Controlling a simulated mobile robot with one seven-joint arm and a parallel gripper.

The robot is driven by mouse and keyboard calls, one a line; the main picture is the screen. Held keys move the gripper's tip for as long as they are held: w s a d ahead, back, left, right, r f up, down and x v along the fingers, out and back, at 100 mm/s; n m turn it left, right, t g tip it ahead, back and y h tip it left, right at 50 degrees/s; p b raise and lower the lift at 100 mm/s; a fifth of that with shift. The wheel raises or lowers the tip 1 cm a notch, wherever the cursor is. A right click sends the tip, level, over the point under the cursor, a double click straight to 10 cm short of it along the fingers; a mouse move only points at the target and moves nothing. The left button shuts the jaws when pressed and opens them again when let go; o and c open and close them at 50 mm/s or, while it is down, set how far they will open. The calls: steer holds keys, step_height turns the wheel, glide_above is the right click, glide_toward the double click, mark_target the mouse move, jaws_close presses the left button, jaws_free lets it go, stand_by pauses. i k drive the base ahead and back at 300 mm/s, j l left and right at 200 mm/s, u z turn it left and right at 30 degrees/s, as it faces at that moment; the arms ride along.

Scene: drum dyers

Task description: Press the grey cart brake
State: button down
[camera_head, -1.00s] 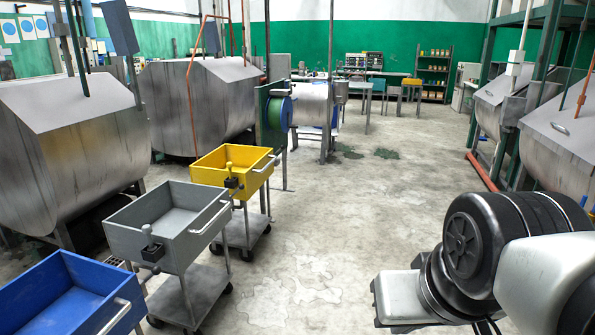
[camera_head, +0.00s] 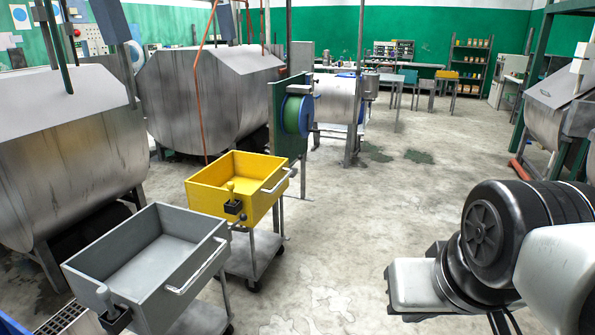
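The grey cart (camera_head: 146,265) stands at the lower left in the head view, an open grey box with a white push handle (camera_head: 198,266) on its right side. Its brake (camera_head: 107,302), a grey knobbed lever on a small black block, sits at the near corner of the box. The lever leans up and to the left. My arm shows at the lower right, well to the right of the cart with open floor between. My gripper's fingers cannot be made out in this view.
A yellow cart (camera_head: 237,183) with a similar brake lever (camera_head: 232,200) stands just behind the grey cart. A blue cart's corner (camera_head: 10,326) shows at the lower left edge. Large metal drums (camera_head: 208,98) line the left side. The floor (camera_head: 345,220) in the middle is clear.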

mark_target(243, 217)
steer(key=i+u, duration=0.1)
steer(key=i, duration=0.7)
steer(key=i+l, duration=0.15)
steer(key=i, duration=0.6)
steer(key=i+j+u, duration=0.15)
steer(key=i+u, duration=0.2)
steer(key=i, duration=0.35)
steer(key=i+u, duration=0.3)
steer(key=i, duration=0.4)
